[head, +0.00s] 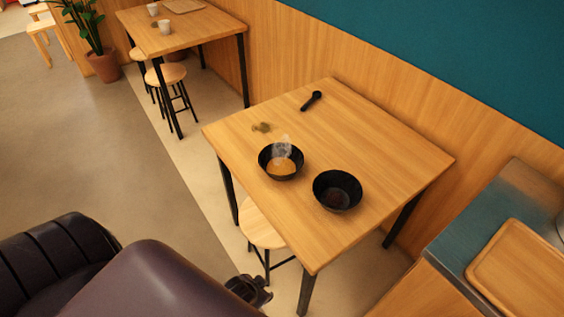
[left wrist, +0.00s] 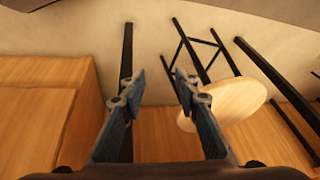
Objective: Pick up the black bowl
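Two black bowls stand upright on the near wooden table (head: 390,150). The left black bowl (head: 266,168) holds something orange-brown, and pale steam rises over it. The right black bowl (head: 336,203) has a dark interior with dark reddish contents that are hard to make out. My left gripper (head: 252,290) is low in front of the table, apart from both bowls. In the left wrist view its two fingers (left wrist: 161,90) are spread with nothing between them; no bowl shows there. My right gripper is not in view.
A counter with a wooden tray (head: 520,270) is at right.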

